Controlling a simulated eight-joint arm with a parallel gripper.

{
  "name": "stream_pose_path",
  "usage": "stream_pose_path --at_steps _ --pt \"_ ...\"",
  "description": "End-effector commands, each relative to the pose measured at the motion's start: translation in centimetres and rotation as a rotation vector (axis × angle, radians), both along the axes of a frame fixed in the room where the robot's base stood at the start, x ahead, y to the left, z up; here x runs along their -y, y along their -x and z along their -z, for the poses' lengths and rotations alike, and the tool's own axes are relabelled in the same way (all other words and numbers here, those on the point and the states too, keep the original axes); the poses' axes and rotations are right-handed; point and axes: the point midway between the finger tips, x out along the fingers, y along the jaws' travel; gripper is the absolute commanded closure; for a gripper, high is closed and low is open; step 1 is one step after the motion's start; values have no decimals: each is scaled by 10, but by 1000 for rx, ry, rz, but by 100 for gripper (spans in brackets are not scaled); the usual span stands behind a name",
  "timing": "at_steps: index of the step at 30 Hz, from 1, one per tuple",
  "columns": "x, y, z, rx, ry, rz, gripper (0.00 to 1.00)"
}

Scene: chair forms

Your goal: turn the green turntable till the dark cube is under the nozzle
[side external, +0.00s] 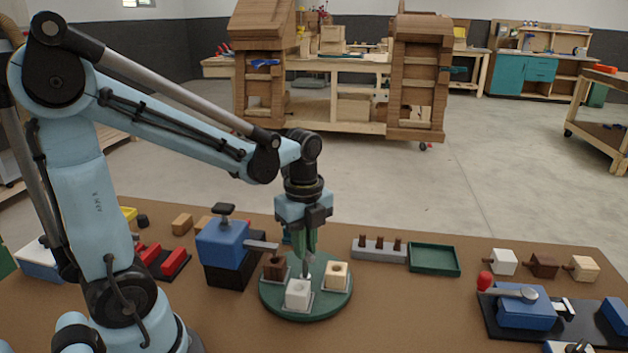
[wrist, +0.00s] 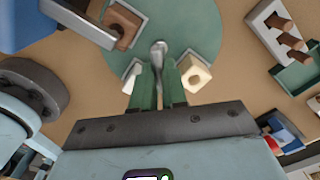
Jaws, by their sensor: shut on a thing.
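The green turntable (side external: 325,306) carries a dark brown cube (side external: 274,269), a white cube (side external: 298,294) and a pale wood cube (side external: 337,275). My gripper (side external: 306,256) is above the turntable's middle, shut on the grey turntable handle (wrist: 158,52). The blue dispenser (side external: 222,243) stands to the left with a grey nozzle arm (side external: 262,246) reaching right. In the side view, the arm's end appears just above the dark cube. In the wrist view, the dark cube (wrist: 123,27) lies beside the arm; exact alignment is unclear. A finger partly hides the white cube.
A grey rack (side external: 379,250) with brown pegs and a green tray (side external: 434,259) stand right of the turntable. Several loose cubes (side external: 543,265) and a blue clamp fixture (side external: 524,308) are farther right. Red blocks (side external: 173,262) lie left. The table in front of the tray is clear.

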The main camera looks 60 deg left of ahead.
Motion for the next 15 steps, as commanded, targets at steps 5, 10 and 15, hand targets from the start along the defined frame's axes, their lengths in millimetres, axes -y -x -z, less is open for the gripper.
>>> stream_pose_path --at_steps 5,10,15 --pt "1 0 0 0 3 27 100" --pt "1 0 0 0 3 35 100" --pt "1 0 0 0 3 36 100"
